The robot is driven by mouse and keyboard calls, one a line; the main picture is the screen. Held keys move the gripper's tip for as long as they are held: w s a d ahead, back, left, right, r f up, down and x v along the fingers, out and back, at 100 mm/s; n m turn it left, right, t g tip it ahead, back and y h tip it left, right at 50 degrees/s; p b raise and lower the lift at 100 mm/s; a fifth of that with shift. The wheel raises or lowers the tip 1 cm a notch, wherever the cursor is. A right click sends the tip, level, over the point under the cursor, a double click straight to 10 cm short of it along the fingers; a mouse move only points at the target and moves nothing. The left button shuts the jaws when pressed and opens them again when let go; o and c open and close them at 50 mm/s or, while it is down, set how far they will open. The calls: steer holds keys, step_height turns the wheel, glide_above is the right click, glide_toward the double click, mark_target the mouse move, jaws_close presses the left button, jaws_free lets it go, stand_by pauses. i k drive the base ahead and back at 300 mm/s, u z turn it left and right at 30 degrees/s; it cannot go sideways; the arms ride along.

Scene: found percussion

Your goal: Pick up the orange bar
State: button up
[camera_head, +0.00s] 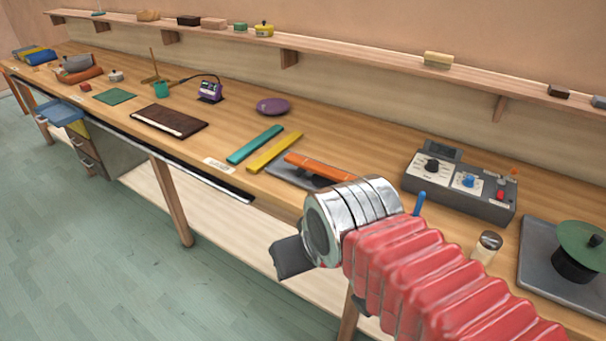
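The orange bar (319,167) lies on a dark grey pad (284,174) on the workbench, to the right of a yellow bar (274,153) and a teal bar (255,144). My gripper (290,257) is at the end of my red-sleeved arm, in front of the bench edge, nearer the camera and lower in the picture than the orange bar. Only a dark part of it shows past the silver wrist, so I cannot see whether its fingers are open. The wrist hides part of the pad. The orange bar looks apart from my gripper.
A grey control box (460,187) with knobs stands right of the bar. A glass shaker (487,246) and a dark green lidded pot (580,251) are at the right. A brown mat (169,121) and purple disc (273,106) lie left. A wall shelf (350,54) runs behind the bench.

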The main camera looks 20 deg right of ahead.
mark_target(337, 175)
steer(key=u, duration=1.55)
steer(key=k, duration=0.55)
steer(key=z, duration=0.95)
steer(key=i, duration=0.9)
